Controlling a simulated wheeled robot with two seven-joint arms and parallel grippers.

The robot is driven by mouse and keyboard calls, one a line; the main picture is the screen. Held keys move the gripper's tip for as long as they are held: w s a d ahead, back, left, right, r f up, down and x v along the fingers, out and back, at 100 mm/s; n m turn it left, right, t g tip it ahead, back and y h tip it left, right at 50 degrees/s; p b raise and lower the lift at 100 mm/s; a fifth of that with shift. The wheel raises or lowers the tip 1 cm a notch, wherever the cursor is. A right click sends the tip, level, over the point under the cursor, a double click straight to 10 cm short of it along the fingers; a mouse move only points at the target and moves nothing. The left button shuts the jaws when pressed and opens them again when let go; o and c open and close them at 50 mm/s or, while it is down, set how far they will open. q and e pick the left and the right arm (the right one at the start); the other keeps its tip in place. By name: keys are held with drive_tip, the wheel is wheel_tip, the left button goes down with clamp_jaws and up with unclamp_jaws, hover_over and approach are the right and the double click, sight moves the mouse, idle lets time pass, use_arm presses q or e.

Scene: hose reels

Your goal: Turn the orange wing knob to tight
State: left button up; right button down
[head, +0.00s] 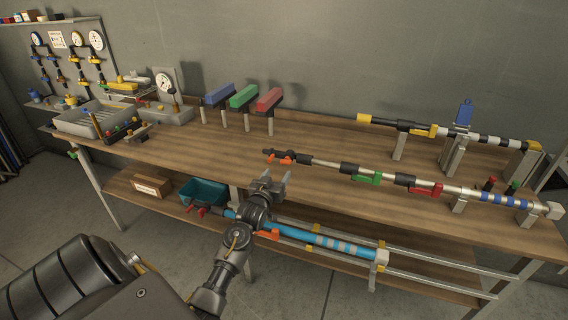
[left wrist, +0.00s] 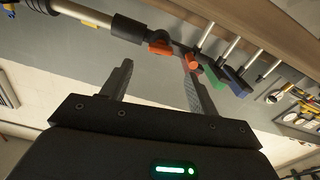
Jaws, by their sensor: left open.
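An orange wing knob (head: 280,159) sits near the left end of the silver and black pole (head: 330,167) on the workbench. A second orange part (head: 268,235) is on the blue pole on the lower shelf. My left gripper (head: 276,176) is open and empty, just in front of the upper orange knob in the head view. In the left wrist view, the orange knob (left wrist: 159,44) shows beyond and between the open fingers of the gripper (left wrist: 162,82), apart from them. My right gripper is not in view.
Green (head: 366,179) and red (head: 420,190) levers sit farther right on the same pole. Blue, green and red blocks (head: 242,97) stand on posts behind. Another pole (head: 400,125) rests at the back right. A grey tray (head: 92,119) and gauges are at left.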

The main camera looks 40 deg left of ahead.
sight(285, 163)
use_arm(q)
drive_tip(key=x, duration=0.8)
drive_tip(key=shift+p, duration=0.4)
drive_tip(key=c, duration=1)
